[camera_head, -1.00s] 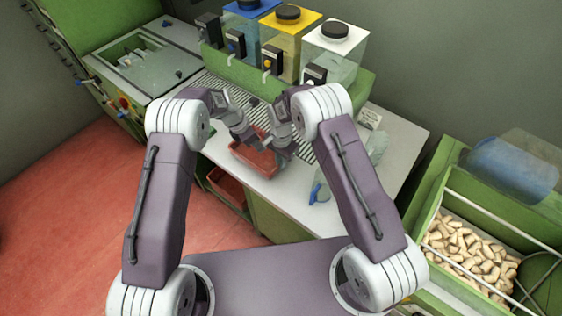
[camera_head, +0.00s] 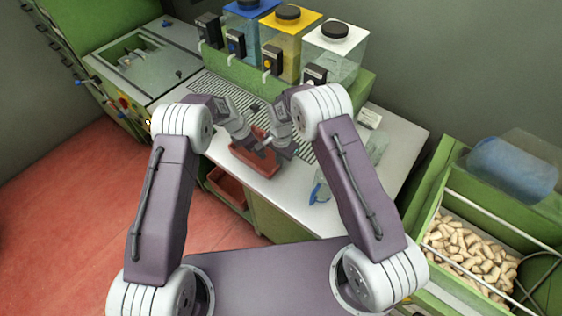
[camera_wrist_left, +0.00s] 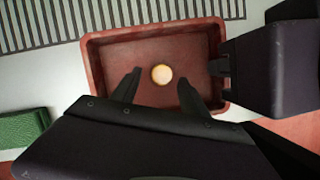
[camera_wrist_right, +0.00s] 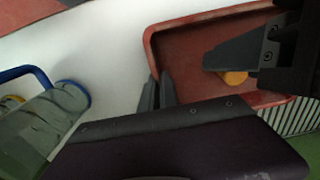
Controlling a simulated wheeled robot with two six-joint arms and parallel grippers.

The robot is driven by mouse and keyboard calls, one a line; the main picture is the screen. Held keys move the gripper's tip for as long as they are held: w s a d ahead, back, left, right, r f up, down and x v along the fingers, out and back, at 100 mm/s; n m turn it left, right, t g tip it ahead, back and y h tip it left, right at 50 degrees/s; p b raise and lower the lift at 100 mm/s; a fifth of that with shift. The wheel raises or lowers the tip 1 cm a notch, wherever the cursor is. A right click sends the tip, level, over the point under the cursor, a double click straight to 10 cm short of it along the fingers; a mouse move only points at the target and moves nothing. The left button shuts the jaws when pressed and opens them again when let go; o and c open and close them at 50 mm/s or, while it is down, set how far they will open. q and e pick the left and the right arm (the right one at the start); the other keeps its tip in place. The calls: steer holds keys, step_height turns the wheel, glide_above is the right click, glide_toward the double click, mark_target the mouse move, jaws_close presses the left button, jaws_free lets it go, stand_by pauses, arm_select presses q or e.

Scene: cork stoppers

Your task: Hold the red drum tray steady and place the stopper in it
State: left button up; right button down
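The red drum tray (camera_head: 242,157) sits at the front of the pale worktop, partly hidden by my grippers in the head view. In the left wrist view its floor and rim (camera_wrist_left: 95,75) show clearly. The stopper (camera_wrist_left: 161,74) shows there as a small pale round end over the tray floor; it also shows in the right wrist view (camera_wrist_right: 236,78), partly behind my left gripper's finger. My left gripper (camera_wrist_left: 158,79) is above the tray, its fingers spread with gaps either side of the stopper. My right gripper (camera_wrist_right: 159,84) has its fingers close together at the tray's wall, apparently pinching it.
Dispensers with blue (camera_head: 244,20), yellow (camera_head: 287,35) and white (camera_head: 334,48) tops stand behind the slotted grate (camera_head: 215,88). A clear, blue-handled container (camera_head: 320,190) stands right of the tray. A bin of corks (camera_head: 470,252) is at the lower right.

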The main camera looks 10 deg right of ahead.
arm_select(q)
steer(key=v, duration=1.2)
arm_select(e)
steer(key=c, duration=1.6)
jaws_free()
steer(key=shift+o, duration=0.2)
step_height(320, 180, up, 12)
